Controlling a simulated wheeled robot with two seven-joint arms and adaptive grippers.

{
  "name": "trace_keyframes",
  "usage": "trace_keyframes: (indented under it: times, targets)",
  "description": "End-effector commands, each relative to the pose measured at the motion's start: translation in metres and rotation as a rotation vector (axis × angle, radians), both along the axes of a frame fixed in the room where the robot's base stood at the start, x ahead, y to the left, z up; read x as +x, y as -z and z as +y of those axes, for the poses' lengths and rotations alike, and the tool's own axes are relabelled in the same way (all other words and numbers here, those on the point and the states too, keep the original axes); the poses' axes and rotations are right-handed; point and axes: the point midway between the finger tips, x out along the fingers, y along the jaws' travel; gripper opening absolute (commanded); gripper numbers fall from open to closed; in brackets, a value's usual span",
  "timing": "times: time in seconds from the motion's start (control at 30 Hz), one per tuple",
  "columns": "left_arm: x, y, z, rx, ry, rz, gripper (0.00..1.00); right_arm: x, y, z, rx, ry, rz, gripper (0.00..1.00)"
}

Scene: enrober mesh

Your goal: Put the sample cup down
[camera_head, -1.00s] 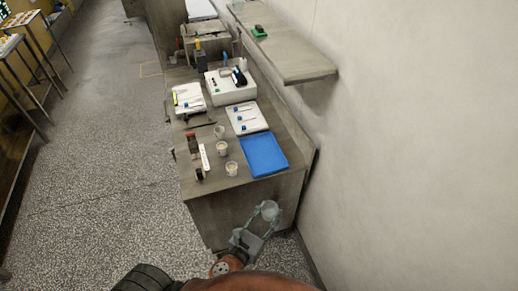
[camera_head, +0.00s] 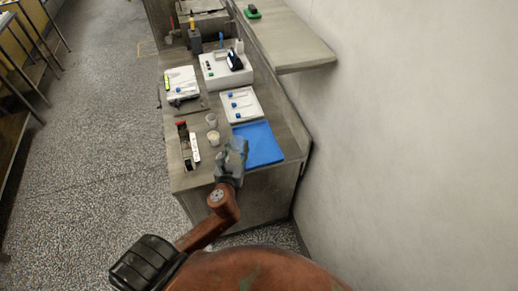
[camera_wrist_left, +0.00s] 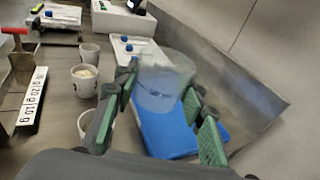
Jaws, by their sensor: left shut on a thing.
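My left gripper (camera_head: 236,148) is over the near end of the bench (camera_head: 185,182), beside the blue tray (camera_head: 262,140). In the left wrist view its green-padded fingers (camera_wrist_left: 162,100) are shut on a clear, translucent sample cup (camera_wrist_left: 160,78). The cup looks roughly upright and overlaps the blue tray (camera_wrist_left: 168,138) in that view; its height above the tray is unclear. In the head view the gripper mostly hides the cup. My right gripper is not in view.
Several other cups stand left of the tray, one with pale contents (camera_wrist_left: 84,78) and one empty-looking (camera_head: 211,119). A numbered white strip (camera_wrist_left: 34,102) lies left of them. White trays (camera_head: 241,105) and a white device (camera_head: 226,68) are farther back. A wall shelf (camera_head: 290,45) overhangs at right.

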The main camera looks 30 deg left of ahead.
Motion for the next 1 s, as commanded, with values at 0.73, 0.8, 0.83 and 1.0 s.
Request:
trace_keyframes:
  times: [0.73,0.8,0.83,1.0]
  targets:
    - [0.102,0.082,-0.038,-0.001,0.004,0.0,0.12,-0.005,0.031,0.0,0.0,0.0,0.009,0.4]
    - [0.106,0.088,-0.039,-0.001,0.005,0.001,0.12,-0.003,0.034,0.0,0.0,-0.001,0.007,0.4]
    - [0.108,0.093,-0.04,-0.001,0.005,0.002,0.12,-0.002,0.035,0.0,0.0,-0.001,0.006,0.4]
    - [0.106,0.119,-0.04,0.0,0.005,0.003,0.12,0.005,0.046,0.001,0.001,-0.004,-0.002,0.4]
